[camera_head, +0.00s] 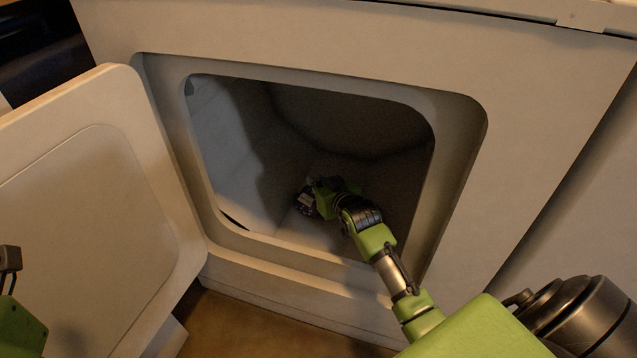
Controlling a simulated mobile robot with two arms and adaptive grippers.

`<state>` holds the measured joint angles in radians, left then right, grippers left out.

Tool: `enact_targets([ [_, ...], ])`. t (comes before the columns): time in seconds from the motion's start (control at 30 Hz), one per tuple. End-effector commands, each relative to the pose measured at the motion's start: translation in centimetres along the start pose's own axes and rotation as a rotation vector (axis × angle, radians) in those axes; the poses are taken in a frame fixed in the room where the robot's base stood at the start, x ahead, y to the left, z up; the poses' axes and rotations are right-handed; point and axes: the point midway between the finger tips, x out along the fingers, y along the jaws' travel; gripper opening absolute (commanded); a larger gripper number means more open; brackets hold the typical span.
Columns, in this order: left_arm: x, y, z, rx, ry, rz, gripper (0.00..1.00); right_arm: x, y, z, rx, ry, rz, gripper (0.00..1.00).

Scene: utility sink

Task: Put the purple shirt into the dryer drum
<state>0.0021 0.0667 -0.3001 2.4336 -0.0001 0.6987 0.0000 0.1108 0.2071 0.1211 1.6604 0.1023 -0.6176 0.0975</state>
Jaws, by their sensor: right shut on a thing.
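The dryer drum (345,125) is open in front of me, with a dim, pale grey interior. My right gripper (305,198) reaches through the opening and is low inside the drum, near its floor. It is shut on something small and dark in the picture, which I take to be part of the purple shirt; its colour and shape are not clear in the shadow. No other part of the shirt shows. My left gripper (9,262) shows only partly at the left edge, outside the drum, and its jaws cannot be made out.
Brown floor (245,325) shows below the dryer.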

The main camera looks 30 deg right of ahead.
Motion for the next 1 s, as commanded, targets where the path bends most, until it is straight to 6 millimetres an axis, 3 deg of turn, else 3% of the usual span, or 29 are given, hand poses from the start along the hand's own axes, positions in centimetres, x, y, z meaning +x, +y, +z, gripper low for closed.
enact_targets([
  [0.13, 0.0, 0.0, 0.0, 0.0, -0.001, 0.0, 0.85, 0.1, 0.0, 0.2, 0.0, 0.0, 0.0, 0.0],
  [0.17, 0.0, 0.0, 0.0, 0.0, -0.001, 0.0, 0.85, 0.1, 0.0, 0.2, 0.0, -0.001, 0.0, 0.24],
  [0.2, 0.0, 0.0, 0.0, 0.0, -0.001, 0.0, 0.85, 0.1, 0.0, 0.2, 0.0, -0.001, 0.0, 0.33],
  [0.67, 0.5, 0.0, -0.1, -0.001, 0.004, 0.001, 0.85, -0.7, 0.0, -0.1, 0.0, -0.001, 0.0, 0.33],
  [1.0, -1.2, -0.4, 0.3, -0.014, -0.11, -0.044, 0.85, -7.2, 0.0, -0.3, -0.001, -0.004, 0.0, 0.33],
])
